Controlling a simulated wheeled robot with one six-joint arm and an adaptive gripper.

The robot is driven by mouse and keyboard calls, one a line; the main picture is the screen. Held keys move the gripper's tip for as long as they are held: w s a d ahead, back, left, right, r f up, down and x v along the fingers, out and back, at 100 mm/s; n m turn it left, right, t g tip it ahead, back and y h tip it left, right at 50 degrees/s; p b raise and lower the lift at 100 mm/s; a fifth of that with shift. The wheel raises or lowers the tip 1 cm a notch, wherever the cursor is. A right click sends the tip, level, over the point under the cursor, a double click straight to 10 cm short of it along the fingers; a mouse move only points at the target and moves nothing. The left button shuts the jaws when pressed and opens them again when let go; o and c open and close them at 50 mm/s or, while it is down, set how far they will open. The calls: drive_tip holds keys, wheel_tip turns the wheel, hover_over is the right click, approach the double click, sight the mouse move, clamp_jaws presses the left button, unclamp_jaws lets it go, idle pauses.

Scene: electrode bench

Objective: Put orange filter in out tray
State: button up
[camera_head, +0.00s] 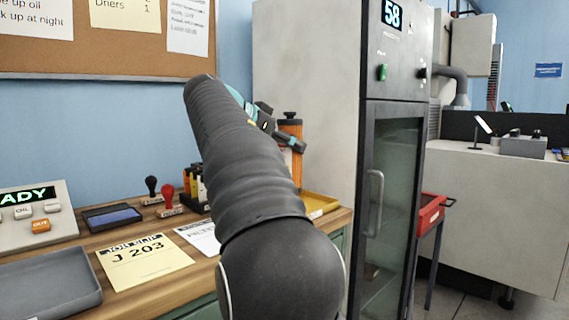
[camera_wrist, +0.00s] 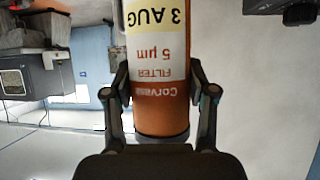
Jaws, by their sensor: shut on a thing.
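The orange filter (camera_head: 292,127) is an upright cylinder with a dark cap, raised in front of the grey cabinet in the head view. My gripper (camera_head: 285,138) is closed around it, partly hidden behind my dark arm. In the wrist view the filter (camera_wrist: 160,112) fills the middle, with upside-down "FILTER 5 µm" and "3 AUG" labels. The fingers (camera_wrist: 160,88) press on both its sides. A yellow tray (camera_head: 325,207) lies on the bench's right end, below the filter and partly hidden by my arm. I see no "out" label on any tray.
A grey tray (camera_head: 48,287), a job slip (camera_head: 143,262), stamps (camera_head: 168,198) and an ink pad (camera_head: 112,216) are on the wooden bench. A tall cabinet (camera_head: 305,75) stands close behind the filter. A red bin (camera_head: 431,215) is right of it.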

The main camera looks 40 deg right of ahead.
drive_tip(key=shift+w+d+f, duration=0.15)
drive_tip(key=shift+w+f, duration=0.2)
drive_tip(key=shift+w, duration=0.25)
drive_tip(key=shift+f, duration=2)
drive_tip(key=shift+f, duration=0.1)
drive_tip(key=o, duration=1.5)
drive_tip(key=shift+f, duration=0.1)
drive_tip(key=shift+r, duration=0.3)
drive_tip(key=v, duration=1.2)
drive_tip(key=shift+f, duration=0.15)
